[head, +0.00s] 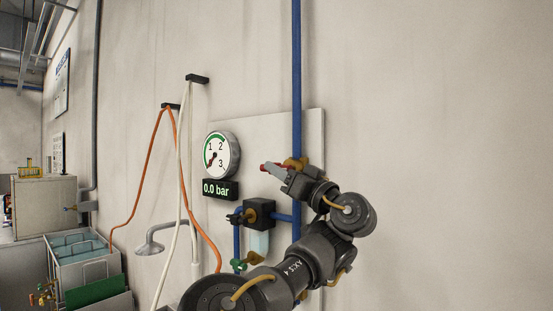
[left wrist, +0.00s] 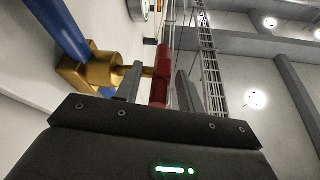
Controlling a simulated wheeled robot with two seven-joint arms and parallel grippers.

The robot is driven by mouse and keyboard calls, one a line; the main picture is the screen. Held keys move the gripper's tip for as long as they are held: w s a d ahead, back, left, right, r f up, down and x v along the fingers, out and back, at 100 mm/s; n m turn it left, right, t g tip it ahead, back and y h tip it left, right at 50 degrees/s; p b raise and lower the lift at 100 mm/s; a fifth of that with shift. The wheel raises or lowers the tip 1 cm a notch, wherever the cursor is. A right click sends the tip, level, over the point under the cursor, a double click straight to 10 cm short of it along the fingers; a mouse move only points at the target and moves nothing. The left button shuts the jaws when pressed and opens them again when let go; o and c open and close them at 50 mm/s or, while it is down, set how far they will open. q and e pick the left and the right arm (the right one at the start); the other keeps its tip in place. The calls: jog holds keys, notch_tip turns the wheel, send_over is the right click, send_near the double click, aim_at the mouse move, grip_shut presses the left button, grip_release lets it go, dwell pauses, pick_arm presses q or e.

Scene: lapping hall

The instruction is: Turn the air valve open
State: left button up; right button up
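The air valve has a brass body (head: 299,162) on a vertical blue pipe (head: 297,75). Its red lever (head: 269,167) points left, across the pipe. In the left wrist view the brass body (left wrist: 92,70) and red lever (left wrist: 160,78) show close up. My left gripper (head: 283,172) is at the lever; in the left wrist view its fingers (left wrist: 158,90) are apart, one on each side of the lever, with gaps visible. The gripper hides part of the valve in the head view. My right gripper is not in view.
A round gauge (head: 221,155) sits above a display (head: 220,189) reading 0.0 bar. A black regulator (head: 259,212) with a clear bowl hangs below the valve. Orange (head: 149,160) and white (head: 181,150) hoses hang left.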

pick_arm(q)
jog(key=shift+p+x, duration=0.3)
jog(key=shift+x, duration=0.6)
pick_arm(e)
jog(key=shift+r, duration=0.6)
pick_arm(q)
grip_shut()
